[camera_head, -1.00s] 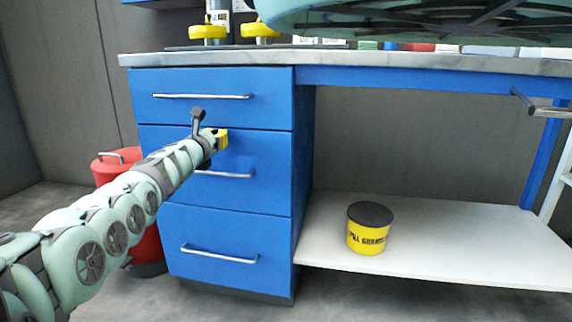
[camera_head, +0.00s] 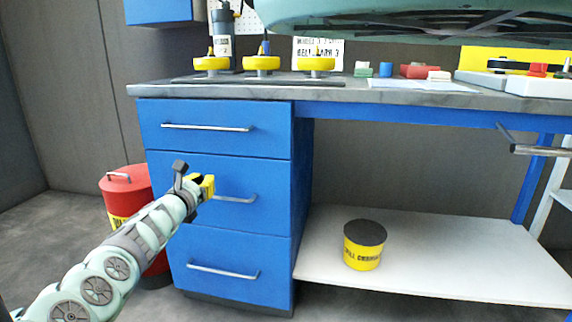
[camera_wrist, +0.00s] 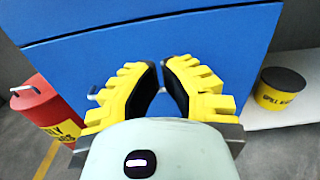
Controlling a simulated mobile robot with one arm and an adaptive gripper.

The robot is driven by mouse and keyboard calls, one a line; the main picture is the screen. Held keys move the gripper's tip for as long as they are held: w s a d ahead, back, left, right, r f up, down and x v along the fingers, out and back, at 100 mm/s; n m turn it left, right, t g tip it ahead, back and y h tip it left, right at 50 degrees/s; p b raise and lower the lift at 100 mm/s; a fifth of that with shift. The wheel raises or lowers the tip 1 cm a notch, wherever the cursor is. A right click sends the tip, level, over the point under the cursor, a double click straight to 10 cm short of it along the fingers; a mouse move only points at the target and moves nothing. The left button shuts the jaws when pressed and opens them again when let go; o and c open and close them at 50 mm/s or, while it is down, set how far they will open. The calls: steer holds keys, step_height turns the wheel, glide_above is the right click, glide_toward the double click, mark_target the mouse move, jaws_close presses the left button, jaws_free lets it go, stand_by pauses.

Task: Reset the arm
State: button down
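My arm (camera_head: 135,240) reaches from the lower left in the head view, bent toward the blue drawer unit (camera_head: 215,172). My gripper (camera_head: 208,186), with yellow fingers, is in front of the middle drawer, near the left part of its handle (camera_head: 235,198). In the wrist view, the two yellow fingers with black pads (camera_wrist: 160,66) lean toward each other. A narrow gap stays between their tips, with the blue drawer front showing through it. Nothing is held. Whether the fingers touch the drawer cannot be told.
A red bin (camera_head: 122,180) stands left of the drawers, behind my arm. A yellow tub with a dark lid (camera_head: 363,246) sits on the white lower shelf (camera_head: 450,255). Several yellow discs (camera_head: 262,65) and small items stand on the grey worktop (camera_head: 330,93) above.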

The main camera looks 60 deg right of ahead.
steer(key=shift+p+v, duration=1)
steer(key=shift+v, duration=0.05)
